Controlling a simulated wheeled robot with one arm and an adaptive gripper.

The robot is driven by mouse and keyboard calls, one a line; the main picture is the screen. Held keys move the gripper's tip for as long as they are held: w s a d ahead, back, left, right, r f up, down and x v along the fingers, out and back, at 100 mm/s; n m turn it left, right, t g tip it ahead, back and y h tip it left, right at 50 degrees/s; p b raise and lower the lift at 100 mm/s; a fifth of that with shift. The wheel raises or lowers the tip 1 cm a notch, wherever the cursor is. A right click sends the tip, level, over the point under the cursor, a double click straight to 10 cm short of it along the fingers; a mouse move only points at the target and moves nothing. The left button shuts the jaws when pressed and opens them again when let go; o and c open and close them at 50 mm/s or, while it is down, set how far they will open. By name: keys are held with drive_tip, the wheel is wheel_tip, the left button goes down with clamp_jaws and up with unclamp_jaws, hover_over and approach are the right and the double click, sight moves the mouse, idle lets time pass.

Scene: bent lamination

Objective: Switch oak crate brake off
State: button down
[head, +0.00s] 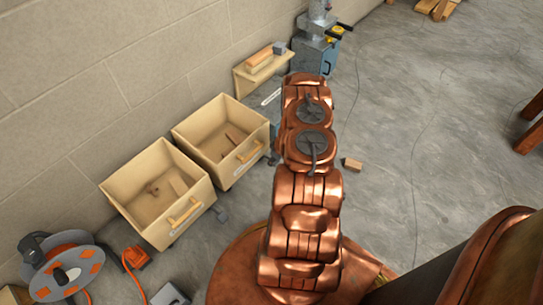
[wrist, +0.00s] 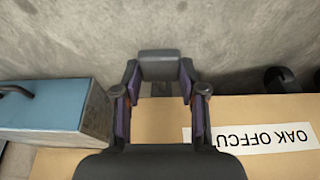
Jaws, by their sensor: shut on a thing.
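In the wrist view my gripper (wrist: 160,78) has its two fingers closed in on a dark grey block (wrist: 158,62) on a short stem, above a tan crate surface. I cannot tell for sure whether this block is the brake. The tan oak crate (wrist: 255,108) carries a white label (wrist: 255,136), upside down, reading "OAK OFFCU" before it is cut off. In the head view my copper arm hides my gripper and whatever it holds. Two tan open-topped crates (head: 142,172) (head: 212,112) stand at the left, their labels too small to read.
A blue box (wrist: 42,104) with a dark handle is close on the left in the wrist view. A cable reel (head: 62,275), a tan shelf (head: 262,76) and a blue machine stand (head: 316,57) line the wall. A small wood block (head: 352,164) lies on the floor. Floor at the right is mostly clear.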

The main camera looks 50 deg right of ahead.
drive_tip(key=shift+a, duration=0.1)
drive_tip(key=c, duration=0.6)
unclamp_jaws()
drive_tip(key=shift+c, duration=0.2)
drive_tip(key=shift+s+r, duration=0.1)
drive_tip(key=shift+r, duration=0.05)
drive_tip(key=v, duration=1.1)
drive_tip(key=shift+s+r, duration=0.15)
drive_tip(key=shift+r, duration=0.15)
